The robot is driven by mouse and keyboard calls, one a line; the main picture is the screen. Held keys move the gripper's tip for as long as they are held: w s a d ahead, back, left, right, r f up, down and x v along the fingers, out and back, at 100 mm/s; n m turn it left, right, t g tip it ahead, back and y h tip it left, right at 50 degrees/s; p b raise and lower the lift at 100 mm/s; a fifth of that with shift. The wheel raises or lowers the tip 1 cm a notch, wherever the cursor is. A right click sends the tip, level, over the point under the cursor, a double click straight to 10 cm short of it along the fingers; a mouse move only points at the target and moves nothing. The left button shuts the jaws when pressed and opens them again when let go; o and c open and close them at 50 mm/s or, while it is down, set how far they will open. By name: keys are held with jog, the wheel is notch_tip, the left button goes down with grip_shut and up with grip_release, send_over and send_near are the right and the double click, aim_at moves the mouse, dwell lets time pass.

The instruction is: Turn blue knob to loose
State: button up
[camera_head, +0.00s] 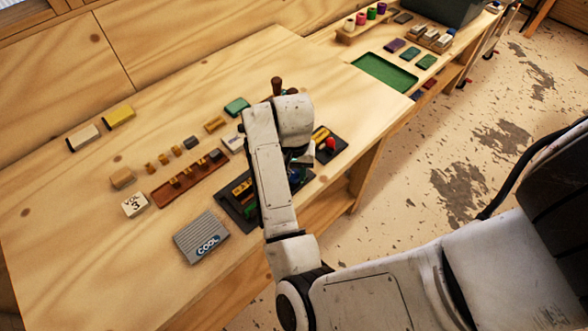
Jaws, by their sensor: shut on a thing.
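My arm reaches over the bench, and my gripper (298,168) points down at a dark panel (236,207) near the bench's front edge. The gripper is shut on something. A small patch of blue (294,176) shows right at the fingertips and appears to be the blue knob, mostly hidden by my arm and gripper. The knob's setting cannot be read. A yellow label (242,188) shows on the panel left of my arm.
A dark plate with a red knob (330,144) lies just right of my gripper. A grey ribbed "COOL" box (202,237) and a brown rack (190,178) with small pieces stand to the left. A green tray (385,72) lies farther back.

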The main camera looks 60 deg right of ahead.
jog(key=shift+n, duration=0.4)
jog(key=o, duration=1)
jog(key=shift+o, duration=0.2)
jog(key=shift+r, duration=0.15)
notch_tip(320, 180, up, 7)
jog(key=shift+w+r, duration=0.1)
jog(key=shift+w, duration=0.05)
jog(key=shift+r, duration=1.65)
